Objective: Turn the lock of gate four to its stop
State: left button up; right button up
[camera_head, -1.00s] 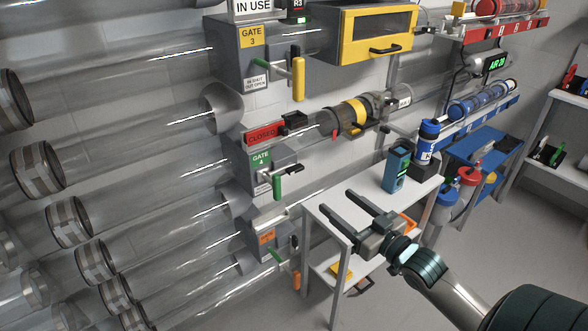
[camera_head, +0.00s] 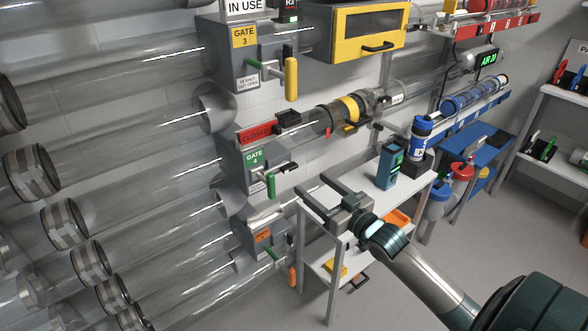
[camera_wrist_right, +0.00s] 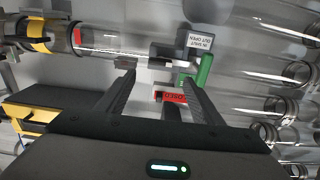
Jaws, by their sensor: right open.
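Gate four is a grey box with a green GATE 4 label (camera_head: 254,157) on the wall, in the middle of the head view. Its green handle (camera_head: 270,184) hangs down at the front and also shows in the right wrist view (camera_wrist_right: 206,69). A small black part (camera_head: 288,168), which looks like the lock, sticks out just right of the handle. A red CLOSED sign (camera_head: 256,136) sits above the label. My right gripper (camera_head: 311,183) is open and empty, right of gate four, its fingers pointing toward it. In the right wrist view its fingers (camera_wrist_right: 160,82) reach toward the handle area without visible contact.
Gate three (camera_head: 243,38), with a yellow handle, is above; a box with an orange label (camera_head: 263,236) is below. A white table (camera_head: 372,196) with a teal device (camera_head: 389,164) stands behind my right gripper. Clear tubes run along the wall at left.

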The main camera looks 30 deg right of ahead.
aim_at(292, 168)
jog(key=w, duration=0.5)
jog(key=w+p, duration=0.1)
jog(key=w, duration=0.2)
jog(key=shift+w+a, duration=0.2)
jog(key=shift+a, duration=0.1)
pick_arm(q)
jog(key=shift+w+d+r+t, duration=0.2)
jog(key=shift+d+r+t, duration=0.25)
jog(key=shift+d+t, duration=0.1)
pick_arm(e)
jog(key=shift+w+a, duration=0.1)
jog(key=shift+w, duration=0.5)
